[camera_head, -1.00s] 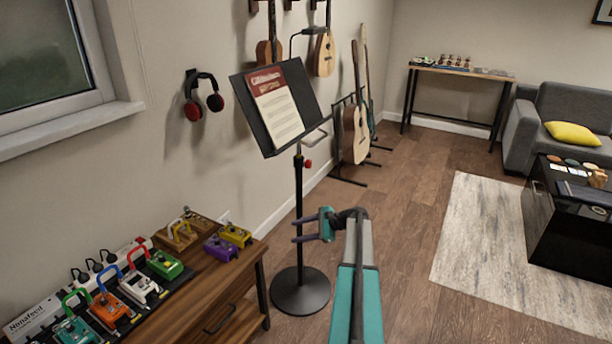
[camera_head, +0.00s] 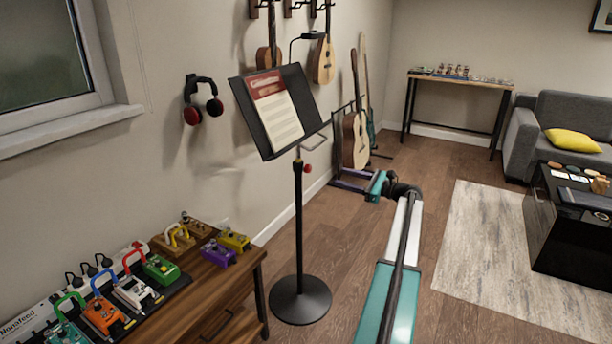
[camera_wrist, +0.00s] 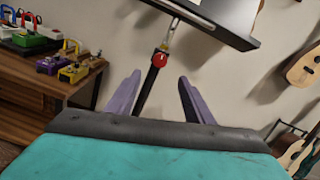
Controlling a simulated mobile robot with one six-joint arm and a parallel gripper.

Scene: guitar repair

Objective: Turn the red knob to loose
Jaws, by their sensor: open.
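The red knob (camera_head: 308,168) sits on the upper post of the black music stand (camera_head: 298,230), just under its tilted desk. In the wrist view the red knob (camera_wrist: 159,60) faces the camera with a small white mark near its top. My gripper (camera_head: 350,180) is open and empty, to the right of the post and slightly lower than the knob in the head view. In the wrist view its two purple fingers (camera_wrist: 155,95) stand apart, with the knob above and between their tips, not touched.
The stand's desk (camera_head: 240,105) holds sheet music (camera_head: 276,108). A wooden pedal table (camera_head: 225,290) with several colourful pedals is at the left. Guitars (camera_head: 355,138) stand by the wall behind my gripper.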

